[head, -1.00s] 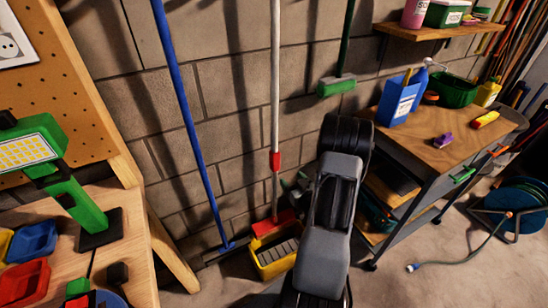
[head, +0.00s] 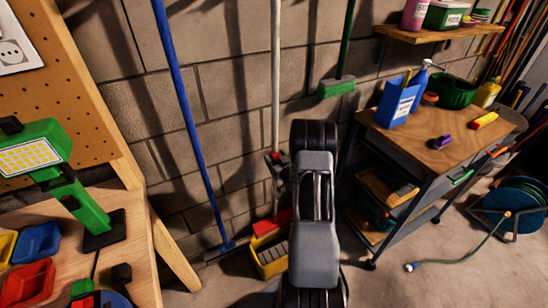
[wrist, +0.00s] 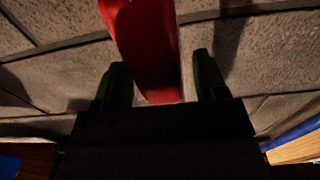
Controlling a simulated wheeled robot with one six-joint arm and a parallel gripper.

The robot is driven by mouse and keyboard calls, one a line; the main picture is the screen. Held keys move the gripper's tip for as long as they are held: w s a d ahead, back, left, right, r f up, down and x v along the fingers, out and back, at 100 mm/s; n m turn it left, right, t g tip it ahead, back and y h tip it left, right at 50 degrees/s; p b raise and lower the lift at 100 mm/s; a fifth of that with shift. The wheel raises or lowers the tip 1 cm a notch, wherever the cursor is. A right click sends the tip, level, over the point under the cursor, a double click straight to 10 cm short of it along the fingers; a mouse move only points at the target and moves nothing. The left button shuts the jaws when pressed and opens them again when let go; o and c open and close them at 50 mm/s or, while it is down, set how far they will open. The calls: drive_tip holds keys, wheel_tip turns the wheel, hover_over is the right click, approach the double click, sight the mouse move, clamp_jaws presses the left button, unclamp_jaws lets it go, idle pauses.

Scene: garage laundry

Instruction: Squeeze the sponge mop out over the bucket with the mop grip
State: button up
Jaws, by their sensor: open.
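The sponge mop has a pale upright pole (head: 275,70) against the block wall, with a red mop grip (wrist: 148,45) partway up and a red head low down. Its head sits at the yellow bucket (head: 268,264) on the floor, which my arm partly covers. My gripper (wrist: 160,80) is at the height of the red grip. In the wrist view its two fingers stand apart, one on each side of the grip, with visible gaps. In the head view the gripper (head: 276,160) largely hides the grip.
A blue-handled tool (head: 185,110) leans on the wall left of the mop. A green brush (head: 337,88) hangs to the right. A workbench (head: 135,245) stands left and a wood-topped cart (head: 440,148) right. A hose reel (head: 505,208) is at far right.

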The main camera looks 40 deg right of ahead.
drive_tip(key=shift+w, duration=0.35)
clamp_jaws()
wheel_tip(320, 180, down, 4)
drive_tip(key=b, duration=0.4)
drive_tip(key=shift+f+b, duration=0.25)
drive_tip(key=shift+b, duration=0.1)
drive_tip(key=shift+s+r, duration=0.1)
drive_tip(key=shift+r, duration=0.05)
